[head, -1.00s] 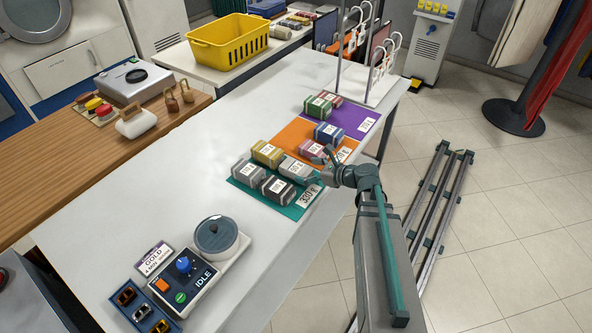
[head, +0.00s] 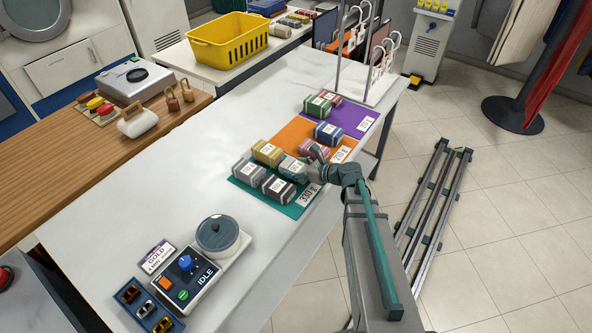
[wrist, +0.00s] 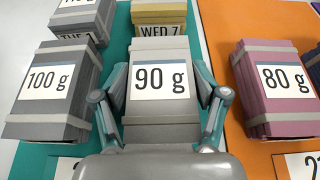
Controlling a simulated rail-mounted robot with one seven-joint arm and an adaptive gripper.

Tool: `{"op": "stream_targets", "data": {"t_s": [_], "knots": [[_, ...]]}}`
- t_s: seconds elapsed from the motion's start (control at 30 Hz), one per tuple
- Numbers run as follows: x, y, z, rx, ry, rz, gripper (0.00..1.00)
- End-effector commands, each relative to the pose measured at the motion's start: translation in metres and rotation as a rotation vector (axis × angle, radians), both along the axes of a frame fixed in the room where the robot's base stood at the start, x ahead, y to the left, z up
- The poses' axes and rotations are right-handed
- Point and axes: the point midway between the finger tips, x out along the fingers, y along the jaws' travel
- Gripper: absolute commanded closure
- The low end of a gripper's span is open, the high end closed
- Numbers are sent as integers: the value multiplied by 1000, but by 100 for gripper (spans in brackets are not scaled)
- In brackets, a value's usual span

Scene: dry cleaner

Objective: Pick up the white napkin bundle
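The white napkin bundle (head: 290,167), pale grey-white with a band and a "90 g" label (wrist: 160,80), lies on the teal mat (head: 292,209) in the head view. My gripper (head: 309,166) is at its right end and hides part of it. In the wrist view the bundle fills the middle, and my gripper (wrist: 162,90) is open with one finger on each side of it. The fingers are very close to its sides; I cannot tell whether they touch. The bundle appears to rest on the mat.
A grey "100 g" bundle (wrist: 50,90) is left of my fingers and a pink "80 g" bundle (wrist: 275,90) right, on the orange mat (head: 291,136). A gold bundle (head: 267,152) and a dark grey bundle (head: 278,188) are near.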

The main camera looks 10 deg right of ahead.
Motion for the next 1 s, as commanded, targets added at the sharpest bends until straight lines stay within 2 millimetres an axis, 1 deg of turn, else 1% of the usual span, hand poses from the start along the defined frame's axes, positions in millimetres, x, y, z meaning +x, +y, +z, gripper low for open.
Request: {"op": "stream_targets", "data": {"t_s": [0.03, 0.07, 0.1, 0.5, 0.67, 0.73, 0.8, 0.87, 1.0], "knots": [[0, 0, -2, -3, 3, 2, 60], [0, 0, -2, -3, 3, 2, 65], [0, 0, -2, -3, 3, 2, 67], [-1, 0, -4, -5, 5, 3, 69], [-1, 0, -1, -5, 5, 4, 69], [-1, 1, 3, -5, 5, 4, 70], [-1, 1, 9, -4, 4, 4, 84], [-1, 1, 15, -4, 4, 4, 85], [-1, 1, 36, -3, 3, 4, 85]]}}
